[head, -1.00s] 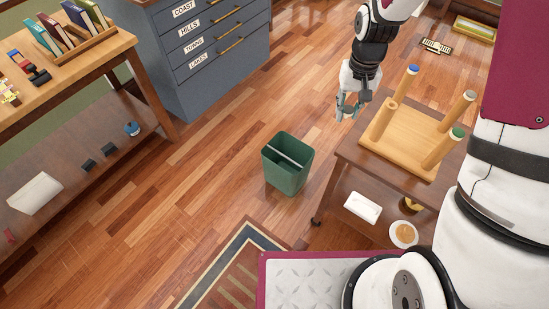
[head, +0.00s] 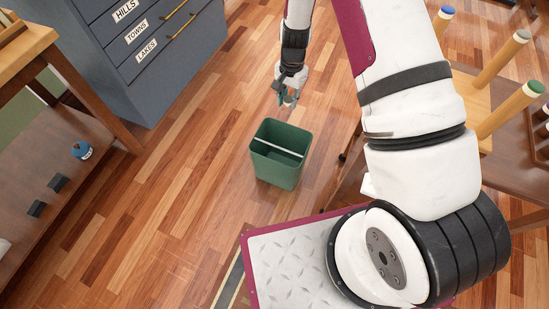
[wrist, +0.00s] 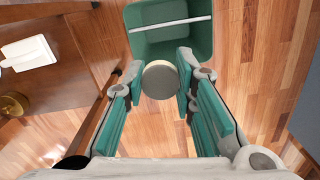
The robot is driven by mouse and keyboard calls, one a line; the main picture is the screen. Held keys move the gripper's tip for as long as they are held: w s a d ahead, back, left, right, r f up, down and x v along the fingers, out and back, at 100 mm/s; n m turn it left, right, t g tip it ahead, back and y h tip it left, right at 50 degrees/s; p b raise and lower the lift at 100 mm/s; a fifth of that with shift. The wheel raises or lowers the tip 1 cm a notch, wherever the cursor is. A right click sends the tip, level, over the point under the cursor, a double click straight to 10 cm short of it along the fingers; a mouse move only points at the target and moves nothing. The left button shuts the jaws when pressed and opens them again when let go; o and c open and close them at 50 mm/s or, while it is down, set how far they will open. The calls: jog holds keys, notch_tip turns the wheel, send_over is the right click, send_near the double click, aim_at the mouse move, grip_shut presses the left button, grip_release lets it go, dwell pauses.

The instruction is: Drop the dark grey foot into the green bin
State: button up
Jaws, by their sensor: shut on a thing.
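My gripper (head: 287,98) hangs just behind the green bin (head: 281,153) in the head view. It is shut on a small round foot (wrist: 160,80), whose flat grey-beige face shows between the fingertips in the wrist view; its sides are mostly hidden. In the head view the foot is too small to make out. The green bin stands upright on the floor with a pale bar across it. In the wrist view the bin (wrist: 171,40) lies past the fingertips, and the foot overlaps its near rim in the picture.
An upturned wooden stool with coloured leg ends (head: 533,88) is on a brown table (head: 397,150) at right. A grey-blue drawer cabinet (head: 150,60) stands at back left. A wooden shelf unit (head: 60,150) is at left. Floor around the bin is clear.

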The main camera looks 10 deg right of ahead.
jog(key=w+f+m+b, duration=0.2)
jog(key=f+b, duration=0.5)
jog(key=f, duration=0.8)
jog(key=w+d+f+m+b, duration=0.1)
jog(key=f+m+b, duration=0.3)
jog(key=f, duration=1.1)
jog(key=w+b, duration=0.1)
jog(key=b, duration=0.2)
jog(key=shift+m, duration=0.4)
jog(key=shift+d, duration=0.1)
jog(key=o, duration=0.8)
jog(key=shift+r, duration=0.1)
notch_tip(320, 180, up, 12)
jog(key=shift+f, duration=0.1)
